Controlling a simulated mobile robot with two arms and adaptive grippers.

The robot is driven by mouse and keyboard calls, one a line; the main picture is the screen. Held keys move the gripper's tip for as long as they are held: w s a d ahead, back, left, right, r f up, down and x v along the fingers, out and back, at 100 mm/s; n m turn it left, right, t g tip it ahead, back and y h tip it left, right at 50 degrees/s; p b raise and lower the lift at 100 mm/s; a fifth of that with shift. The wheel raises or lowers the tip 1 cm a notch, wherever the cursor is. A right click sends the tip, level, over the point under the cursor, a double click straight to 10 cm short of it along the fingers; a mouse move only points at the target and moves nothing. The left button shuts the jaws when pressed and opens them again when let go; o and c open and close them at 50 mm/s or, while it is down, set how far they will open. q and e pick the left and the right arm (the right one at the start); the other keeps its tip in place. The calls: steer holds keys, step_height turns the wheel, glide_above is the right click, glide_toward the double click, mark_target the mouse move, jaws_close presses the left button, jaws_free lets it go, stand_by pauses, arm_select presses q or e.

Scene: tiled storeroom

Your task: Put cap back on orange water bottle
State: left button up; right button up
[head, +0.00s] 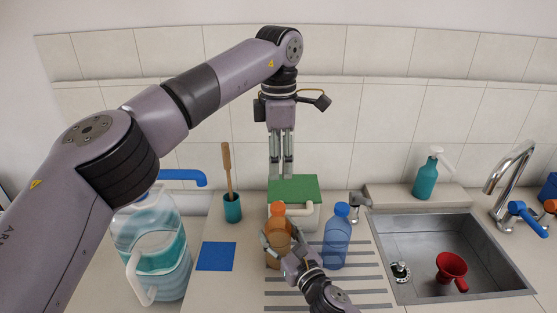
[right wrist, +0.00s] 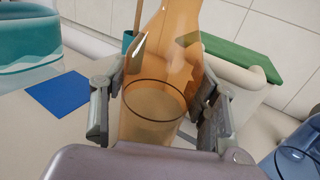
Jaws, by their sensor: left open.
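The orange water bottle (head: 277,255) stands upright on the slatted counter area, see-through and partly hidden by my right gripper. A more solid orange piece (head: 277,209) that looks like the cap is at its top; whether it is seated cannot be told. My right gripper (head: 283,242) has its fingers closed against both sides of the bottle, which also shows in the right wrist view (right wrist: 155,105). The bottle's top is outside that view. My left gripper (head: 281,174) points straight down above and behind the bottle. It is open with a narrow gap and holds nothing.
A blue bottle (head: 336,245) stands close on the right. A green-lidded container (head: 293,190) is behind. A large water jug (head: 150,245), a blue square (head: 216,256) and a brush holder (head: 232,207) are left. The sink (head: 400,235) with a red cup (head: 451,269) is right.

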steer(key=o, duration=0.4)
steer(key=shift+o, duration=0.2)
steer(key=v, duration=1.2)
